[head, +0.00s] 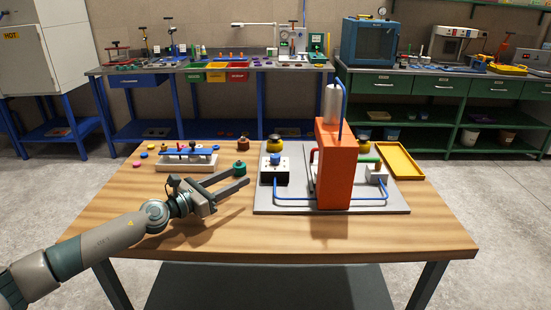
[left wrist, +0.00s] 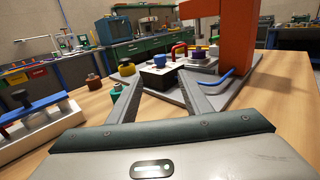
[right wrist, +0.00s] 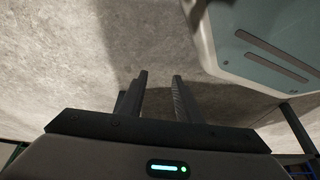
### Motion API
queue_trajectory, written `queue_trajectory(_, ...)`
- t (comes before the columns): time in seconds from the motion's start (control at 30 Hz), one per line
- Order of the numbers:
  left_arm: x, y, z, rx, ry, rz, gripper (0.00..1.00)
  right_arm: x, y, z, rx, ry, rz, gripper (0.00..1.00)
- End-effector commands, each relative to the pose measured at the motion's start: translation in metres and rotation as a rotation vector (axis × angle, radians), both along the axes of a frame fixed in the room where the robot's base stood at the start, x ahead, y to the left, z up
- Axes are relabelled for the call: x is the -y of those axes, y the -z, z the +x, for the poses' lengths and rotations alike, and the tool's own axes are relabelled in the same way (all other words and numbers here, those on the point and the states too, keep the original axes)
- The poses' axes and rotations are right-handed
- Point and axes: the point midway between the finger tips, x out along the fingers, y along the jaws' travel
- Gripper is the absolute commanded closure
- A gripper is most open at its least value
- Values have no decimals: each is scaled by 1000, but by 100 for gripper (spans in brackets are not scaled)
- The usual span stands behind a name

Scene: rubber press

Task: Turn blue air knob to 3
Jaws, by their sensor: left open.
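The blue air knob (head: 276,158) sits on top of a small box (head: 274,177) with a white top and black front, at the left of the grey base plate (head: 300,205). In the left wrist view the blue knob (left wrist: 160,57) shows ahead, beyond the fingertips. My left gripper (head: 242,178) is open and empty, left of the box and apart from it, with its fingers pointing toward it. The knob's setting and any numbers are too small to read. My right gripper (right wrist: 157,75) shows only in the right wrist view, fingers apart and empty, over the floor.
An orange press column (head: 335,165) stands right of the box, with blue hoses on the plate. A green-topped piece (head: 239,168) stands close by my left fingers. A yellow knob (head: 275,145) is behind the box. A yellow tray (head: 400,161) lies at right.

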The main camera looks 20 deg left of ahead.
Motion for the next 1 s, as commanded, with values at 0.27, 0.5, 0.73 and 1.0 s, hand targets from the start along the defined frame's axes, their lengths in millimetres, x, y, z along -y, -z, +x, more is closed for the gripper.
queue_trajectory(0.27,13,-3,23,1,1,0,55,-7,-6,6,42,-6,12,69)
queue_trajectory(0.5,33,-2,59,2,1,-3,55,-13,-10,10,82,-11,24,69)
queue_trajectory(0.73,53,-1,96,1,0,-2,55,-14,-11,12,93,-12,27,69)
queue_trajectory(1.0,73,0,132,1,0,-3,55,-13,-8,11,80,-10,24,69)
